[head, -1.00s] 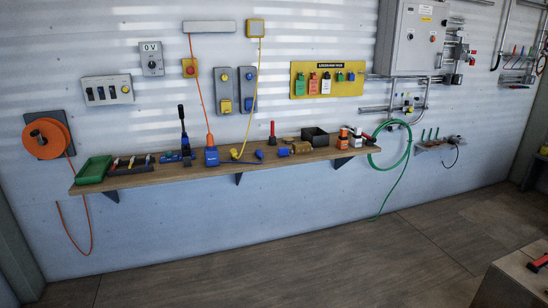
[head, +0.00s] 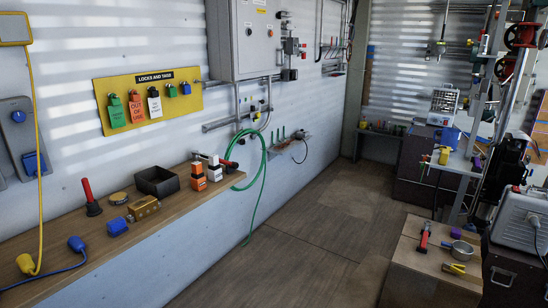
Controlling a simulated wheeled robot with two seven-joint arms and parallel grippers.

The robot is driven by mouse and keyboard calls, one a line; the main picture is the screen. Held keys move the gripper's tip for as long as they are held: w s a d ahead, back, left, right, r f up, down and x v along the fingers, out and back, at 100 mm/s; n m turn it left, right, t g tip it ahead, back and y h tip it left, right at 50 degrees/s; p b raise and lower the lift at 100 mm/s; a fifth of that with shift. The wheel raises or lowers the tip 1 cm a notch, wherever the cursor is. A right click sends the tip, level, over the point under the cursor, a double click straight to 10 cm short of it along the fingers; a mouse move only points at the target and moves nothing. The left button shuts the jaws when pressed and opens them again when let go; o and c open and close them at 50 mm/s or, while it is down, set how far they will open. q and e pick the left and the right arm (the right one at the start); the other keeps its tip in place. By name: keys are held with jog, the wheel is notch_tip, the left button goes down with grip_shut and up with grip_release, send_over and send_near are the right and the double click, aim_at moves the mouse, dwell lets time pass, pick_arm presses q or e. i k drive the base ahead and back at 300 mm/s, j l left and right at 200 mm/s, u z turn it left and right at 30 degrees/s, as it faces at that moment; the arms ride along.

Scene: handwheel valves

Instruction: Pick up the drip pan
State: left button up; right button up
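A black open square bin (head: 157,181) stands on the wall shelf (head: 75,229), and I cannot rule out that this is the pan meant. Neither of my grippers shows in the head view.
A red-handled tool (head: 424,238) and a yellow-handled tool (head: 455,269) lie beside the round pan. A grey machine (head: 520,228) stands to the right of the bench. A green hose (head: 262,180) hangs from the wall. The floor (head: 290,262) between shelf and bench is clear.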

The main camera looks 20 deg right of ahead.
aim_at(456, 250)
jog(key=i+l+z, duration=0.3)
jog(key=z, duration=0.15)
jog(key=i+l+z, duration=0.1)
jog(key=i+z, duration=0.75)
jog(key=i+j+z, duration=0.15)
jog(key=i+z, duration=0.3)
